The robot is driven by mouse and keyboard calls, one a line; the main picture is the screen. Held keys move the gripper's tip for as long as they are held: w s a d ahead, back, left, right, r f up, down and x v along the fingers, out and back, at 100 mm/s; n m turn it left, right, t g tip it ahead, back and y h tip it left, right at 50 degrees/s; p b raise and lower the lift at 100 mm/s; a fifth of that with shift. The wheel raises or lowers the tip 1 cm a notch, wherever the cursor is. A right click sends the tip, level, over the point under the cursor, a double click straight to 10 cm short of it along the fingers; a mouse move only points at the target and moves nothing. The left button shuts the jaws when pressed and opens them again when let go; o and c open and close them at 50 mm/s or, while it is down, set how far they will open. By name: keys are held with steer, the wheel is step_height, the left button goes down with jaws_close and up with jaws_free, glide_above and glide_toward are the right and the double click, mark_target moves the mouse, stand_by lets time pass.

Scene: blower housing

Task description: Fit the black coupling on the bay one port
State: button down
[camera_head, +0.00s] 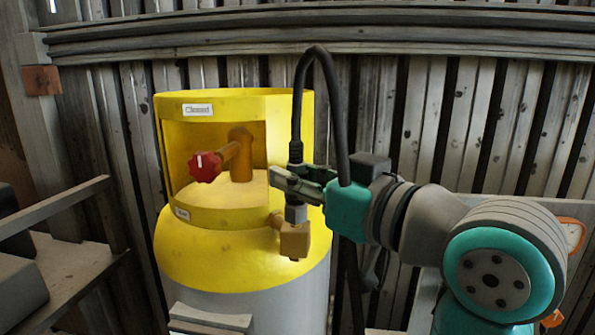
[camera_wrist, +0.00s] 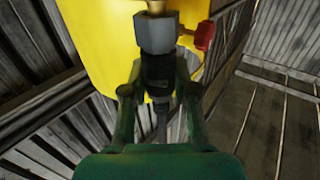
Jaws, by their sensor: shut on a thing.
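My gripper (camera_head: 293,186) is shut on the black coupling (camera_head: 296,152), at the end of a black hose that loops up and over my wrist. In the wrist view my gripper (camera_wrist: 158,90) has its fingers on both sides of the coupling (camera_wrist: 157,68). A grey hex nut (camera_head: 296,213) lies in line below the coupling, over a brass port block (camera_head: 294,240) on the yellow-topped cylinder. The nut (camera_wrist: 156,34) also shows in the wrist view, touching or very close to the coupling. I cannot tell whether the coupling is seated.
The yellow collar (camera_head: 290,110) has an opening with a red knob (camera_head: 205,167) inside. A label (camera_head: 197,110) above it reads "Closed". A wooden rail (camera_head: 55,208) and shelf stand at the left. A plank wall (camera_head: 450,120) is behind, and an orange-rimmed gauge (camera_head: 573,234) is at the right.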

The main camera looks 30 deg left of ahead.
steer(key=shift+f, duration=0.4)
steer(key=c, duration=0.8)
jaws_free()
steer(key=v, duration=1.2)
